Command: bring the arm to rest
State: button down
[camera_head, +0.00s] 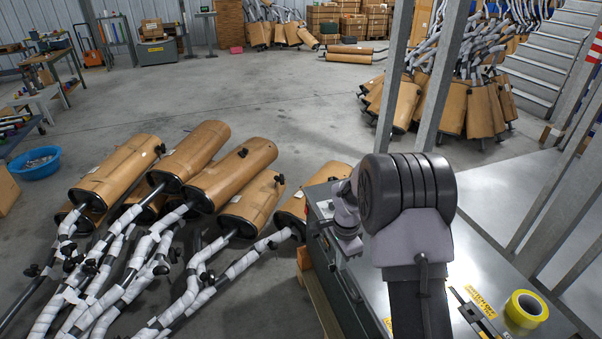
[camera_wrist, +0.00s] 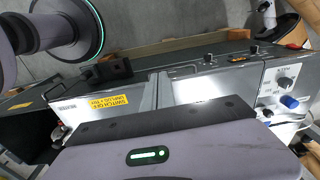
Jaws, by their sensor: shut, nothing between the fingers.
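My arm stands folded in the head view, its dark round joint in front of a grey metal cabinet (camera_head: 480,255). My gripper (camera_wrist: 165,120) shows in the wrist view as a wide grey body with a dark front edge and a green light. It is shut, with nothing seen held in it. The fingertips are not clearly visible. The wrist view looks over the cabinet front (camera_wrist: 185,88), with knobs and a yellow label. No contact between my gripper and the cabinet can be made out.
Brown mufflers with wrapped pipes (camera_head: 235,178) lie on the floor at left. A yellow tape roll (camera_head: 525,309) sits on the cabinet at right. Steel posts (camera_head: 395,80) rise behind the arm. More mufflers (camera_head: 455,105) lean beyond them. The middle floor (camera_head: 270,95) is clear.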

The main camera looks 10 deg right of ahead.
jog(key=s+a+r+n+t, duration=0.15)
jog(key=s+r, duration=0.35)
jog(key=r, duration=0.6)
jog(key=s+a+r+n+t, duration=0.1)
jog(key=s+a+r+n, duration=0.3)
jog(key=r, duration=0.7)
jog(key=s+a+r+n+t+y, duration=0.1)
jog(key=s+a+r+n, duration=0.1)
jog(key=s, duration=0.8)
jog(key=s+a+r+n+t+y, duration=0.1)
jog(key=s+a+r+n+t, duration=0.1)
jog(key=s, duration=0.9)
jog(key=shift+r+n+b, duration=0.35)
jog(key=shift+r+n, duration=0.3)
jog(key=shift+n, duration=0.1)
